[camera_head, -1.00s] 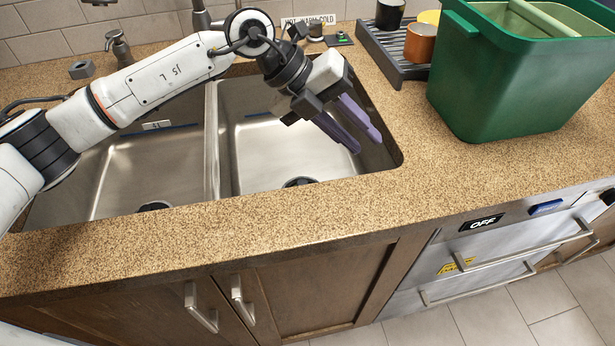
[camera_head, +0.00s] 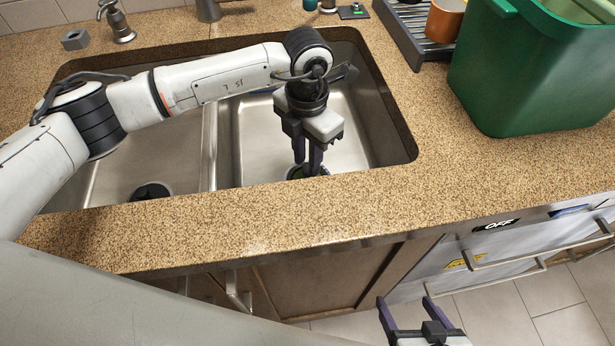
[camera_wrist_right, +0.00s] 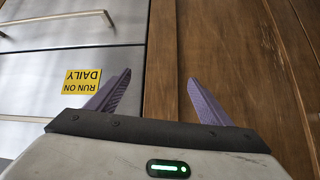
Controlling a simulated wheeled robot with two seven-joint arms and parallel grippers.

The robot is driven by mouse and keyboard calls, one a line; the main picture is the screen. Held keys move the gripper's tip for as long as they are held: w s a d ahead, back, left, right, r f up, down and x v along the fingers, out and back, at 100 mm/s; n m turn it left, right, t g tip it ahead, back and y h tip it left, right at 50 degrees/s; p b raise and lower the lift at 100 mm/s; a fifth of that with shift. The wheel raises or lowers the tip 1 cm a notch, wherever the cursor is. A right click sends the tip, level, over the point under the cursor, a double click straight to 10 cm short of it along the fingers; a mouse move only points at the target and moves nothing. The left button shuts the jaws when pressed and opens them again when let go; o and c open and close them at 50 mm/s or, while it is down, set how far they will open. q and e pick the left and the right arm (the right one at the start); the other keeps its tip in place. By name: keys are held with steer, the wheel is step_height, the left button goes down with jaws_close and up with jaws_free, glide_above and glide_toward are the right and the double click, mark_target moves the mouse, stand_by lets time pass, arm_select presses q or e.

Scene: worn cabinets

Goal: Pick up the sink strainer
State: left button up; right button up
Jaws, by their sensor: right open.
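The right sink basin (camera_head: 262,140) has a dark round strainer or drain fitting (camera_head: 293,174) at its bottom, partly hidden by my left gripper and the counter's front edge. My left gripper (camera_head: 307,170) points down into this basin, with its purple fingers apart and their tips over or at the fitting. I cannot tell whether they touch it. A second dark round fitting (camera_head: 151,190) lies in the left basin. My right gripper (camera_head: 404,303) is open and empty, low in front of the cabinets; its spread fingers also show in the right wrist view (camera_wrist_right: 160,80).
The speckled counter (camera_head: 240,222) borders the sink. A green bin (camera_head: 520,80) stands right of it, beside a dark rack (camera_head: 402,38) with an orange cup (camera_head: 445,18). A soap dispenser (camera_head: 118,22) stands behind the left basin. The dishwasher front (camera_head: 500,262) is below the counter.

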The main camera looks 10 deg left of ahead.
mark_target(307, 176)
arm_select(q)
step_height(307, 176, down, 4)
steer(key=shift+d+f, duration=0.1)
steer(key=shift+f, duration=0.05)
jaws_close()
steer(key=shift+r, duration=0.25)
